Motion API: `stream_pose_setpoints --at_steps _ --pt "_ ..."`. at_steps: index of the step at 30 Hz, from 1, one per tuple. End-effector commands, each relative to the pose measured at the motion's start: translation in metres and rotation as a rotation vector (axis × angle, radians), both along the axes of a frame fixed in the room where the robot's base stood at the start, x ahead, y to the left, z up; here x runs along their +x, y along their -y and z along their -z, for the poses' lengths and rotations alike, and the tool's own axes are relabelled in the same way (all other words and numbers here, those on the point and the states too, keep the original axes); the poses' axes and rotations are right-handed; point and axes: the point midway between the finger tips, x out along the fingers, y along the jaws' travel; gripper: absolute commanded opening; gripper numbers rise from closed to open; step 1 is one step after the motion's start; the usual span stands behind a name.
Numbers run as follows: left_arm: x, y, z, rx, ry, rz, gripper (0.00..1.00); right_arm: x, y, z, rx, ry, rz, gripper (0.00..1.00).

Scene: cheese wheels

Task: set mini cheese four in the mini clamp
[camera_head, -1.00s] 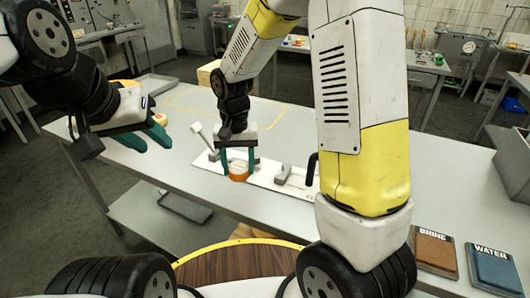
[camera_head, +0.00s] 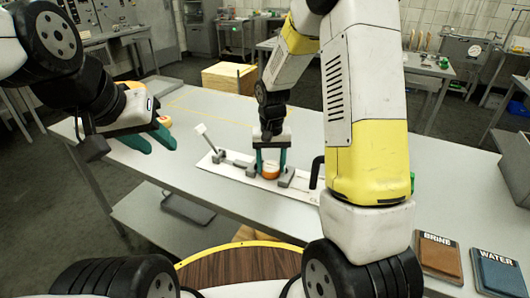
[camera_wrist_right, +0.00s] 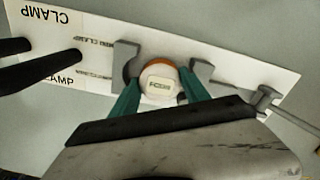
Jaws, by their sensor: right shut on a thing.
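A small orange cheese (camera_head: 270,174) with a white label on top is held in my right gripper (camera_head: 271,162). The mini clamp is on a white board (camera_head: 226,166) lying on the table. The cheese sits low, between the clamp's two grey jaws; they show in the right wrist view, one on the left (camera_wrist_right: 124,66) and one on the right (camera_wrist_right: 201,70). I cannot tell if the cheese touches the board or a jaw. The green fingers grip the cheese (camera_wrist_right: 160,82) from both sides. My left gripper (camera_head: 153,142) is open and empty over the table's left end.
A pale lever handle (camera_head: 203,130) rises from the left of the mini clamp. A black handle (camera_head: 316,171) stands at the board's right. Brine (camera_head: 438,254) and water (camera_head: 495,270) trays are at lower right.

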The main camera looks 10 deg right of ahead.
Motion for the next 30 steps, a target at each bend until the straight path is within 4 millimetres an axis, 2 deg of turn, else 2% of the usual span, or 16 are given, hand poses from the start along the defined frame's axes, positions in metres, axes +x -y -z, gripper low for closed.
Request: stream_pose_setpoints --at_steps 7,8,9,20,23,30 --pt "0.000 0.000 0.000 0.000 0.000 0.000 0.36 0.000 0.000 0.002 0.000 0.000 0.000 0.09" --pt "0.000 0.000 0.000 0.000 0.000 0.000 0.36 0.000 0.000 0.003 0.000 0.000 0.000 0.56" --pt "0.000 0.000 0.000 0.000 0.000 0.000 0.36 0.000 0.000 0.002 0.000 0.000 0.000 0.63" --pt "0.000 0.000 0.000 0.000 0.000 0.000 0.36 0.000 0.000 -0.001 0.001 0.001 0.000 0.63" --pt "0.000 0.000 0.000 0.000 0.000 0.000 0.36 0.001 -0.001 -0.011 0.001 0.003 0.001 0.63" --pt "0.000 0.000 0.000 0.000 0.000 0.000 0.36 0.001 -0.001 -0.062 0.001 0.006 0.000 0.63"
